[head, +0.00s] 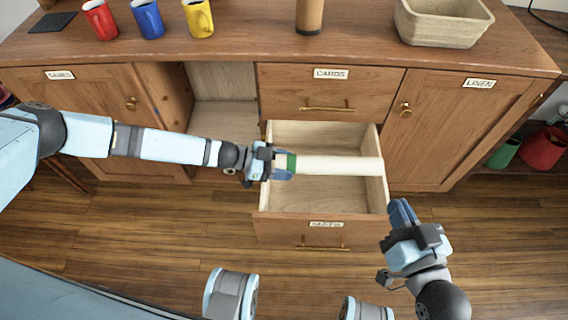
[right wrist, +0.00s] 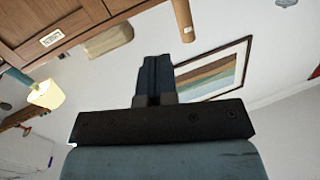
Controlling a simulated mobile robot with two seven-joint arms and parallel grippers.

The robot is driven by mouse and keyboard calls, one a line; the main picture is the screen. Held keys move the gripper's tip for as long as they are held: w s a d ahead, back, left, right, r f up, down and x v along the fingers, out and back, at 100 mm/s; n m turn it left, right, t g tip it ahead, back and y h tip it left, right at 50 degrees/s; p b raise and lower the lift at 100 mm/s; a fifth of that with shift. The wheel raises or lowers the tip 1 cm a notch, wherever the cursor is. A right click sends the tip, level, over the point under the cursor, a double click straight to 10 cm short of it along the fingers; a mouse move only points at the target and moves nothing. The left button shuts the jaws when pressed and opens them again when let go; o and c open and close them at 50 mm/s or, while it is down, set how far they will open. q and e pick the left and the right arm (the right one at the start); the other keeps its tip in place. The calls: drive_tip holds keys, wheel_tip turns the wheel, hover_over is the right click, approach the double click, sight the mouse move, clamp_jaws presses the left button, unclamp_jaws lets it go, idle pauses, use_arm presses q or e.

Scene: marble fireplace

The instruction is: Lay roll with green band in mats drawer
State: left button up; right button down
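In the head view a pale cream roll with a green band (head: 335,165) lies level across the open mats drawer (head: 323,228). Its green-banded left end is at my left gripper (head: 283,166), whose fingers are closed around that end. The roll's right end is near the drawer's right wall; whether it touches the wall or floor I cannot tell. The drawer is pulled out, with bare wood inside. My right gripper (head: 401,213) is to the right of the drawer front, empty; its fingers look together, also in the right wrist view (right wrist: 155,75).
The cards drawer (head: 330,90) above is shut. The linen door (head: 440,130) is shut; a compartment left of the drawers is open. On top stand red (head: 100,20), blue (head: 148,19) and yellow (head: 198,18) mugs, a brown roll (head: 309,16) and a basket (head: 440,24).

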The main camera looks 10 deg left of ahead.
use_arm(q)
drive_tip(key=o, duration=0.5)
drive_tip(key=shift+a, duration=0.1)
drive_tip(key=shift+a+r, duration=0.1)
drive_tip(key=shift+a, duration=0.2)
drive_tip(key=p+v, duration=0.3)
drive_tip(key=v, duration=1)
drive_tip(key=shift+s, duration=0.1)
use_arm(e)
wheel_tip(320, 180, down, 6)
drive_tip(key=s+d+g+h, duration=0.1)
drive_tip(key=d+g+h, duration=0.1)
drive_tip(key=g, duration=0.1)
drive_tip(key=shift+s+d, duration=0.4)
drive_tip(key=shift+a, duration=0.1)
drive_tip(key=shift+r, duration=0.2)
